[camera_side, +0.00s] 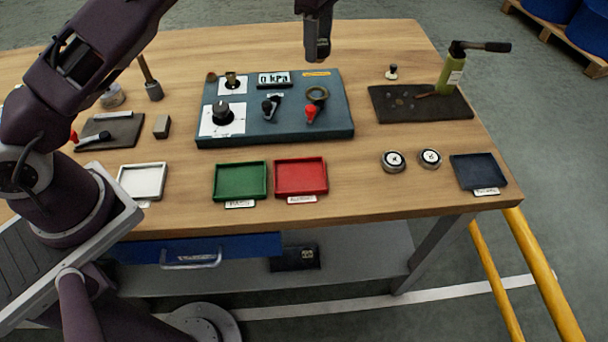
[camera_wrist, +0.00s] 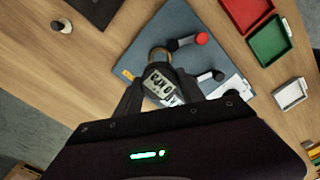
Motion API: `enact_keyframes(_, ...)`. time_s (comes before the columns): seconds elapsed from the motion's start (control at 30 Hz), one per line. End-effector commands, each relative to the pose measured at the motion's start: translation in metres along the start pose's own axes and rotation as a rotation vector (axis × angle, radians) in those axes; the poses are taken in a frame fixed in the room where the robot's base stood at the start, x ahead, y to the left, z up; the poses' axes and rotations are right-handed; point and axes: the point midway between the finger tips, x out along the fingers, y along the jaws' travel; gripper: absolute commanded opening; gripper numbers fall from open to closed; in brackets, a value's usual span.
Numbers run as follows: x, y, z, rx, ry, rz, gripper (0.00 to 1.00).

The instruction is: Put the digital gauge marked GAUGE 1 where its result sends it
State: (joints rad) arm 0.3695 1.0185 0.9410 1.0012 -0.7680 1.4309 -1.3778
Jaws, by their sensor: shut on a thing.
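My gripper (camera_side: 318,50) is raised above the back right part of the blue-grey test panel (camera_side: 340,122). In the wrist view its fingers (camera_wrist: 160,92) are shut on a small dark digital gauge (camera_wrist: 158,84) with a pale display; its digits and any GAUGE 1 mark are too small to read surely. The panel carries a display (camera_side: 275,78) reading 0 kPa, a red-handled valve (camera_side: 311,113), a black-handled valve (camera_side: 270,106) and a brass ring (camera_side: 317,95). A green tray (camera_side: 240,196) and a red tray (camera_side: 301,194) with front labels sit before the panel.
A white tray (camera_side: 142,181) stands left and a dark blue tray (camera_side: 478,172) at the front right. Two round dial gauges (camera_side: 393,161) (camera_side: 430,157) sit beside it. Wood between panel and trays is clear.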

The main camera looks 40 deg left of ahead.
Motion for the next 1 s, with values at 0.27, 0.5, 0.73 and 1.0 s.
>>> enact_keyframes(0.27,0.0,0.0,0.0,0.0,0.0,0.001,0.0)
enact_keyframes(0.5,0.0,-0.001,0.001,-0.001,-0.001,0.0,0.0)
enact_keyframes(0.73,0.007,-0.054,0.041,-0.05,-0.005,-0.005,0.0)
enact_keyframes(1.0,0.035,-0.174,0.073,-0.027,-0.003,-0.003,0.0)
